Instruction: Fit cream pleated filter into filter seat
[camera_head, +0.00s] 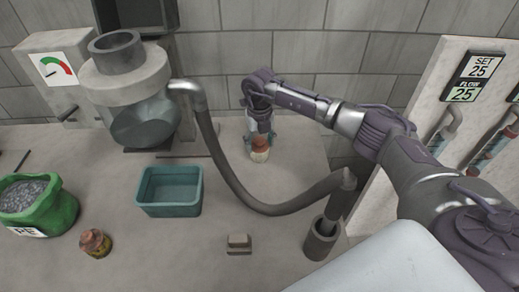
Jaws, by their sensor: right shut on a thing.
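My right gripper (260,136) points down near the back wall, in the middle of the view. It is shut on a small cylinder with a cream body and a brown-orange top, which looks like the cream pleated filter (260,155). The gripper hides part of its top, and its pleats are too small to make out. A grey hopper unit (150,80) with an open round collar (115,45) stands at the back left, apart from the gripper. I cannot tell for certain which part is the filter seat. My left gripper is not in view.
A grey hose (230,180) curves from the hopper unit to an upright tube (321,240), right of the gripper. A teal bin (170,192), a yellowish-brown cylinder (95,243), a green sack of pellets (50,205) and a small beige block (238,244) stand on the surface.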

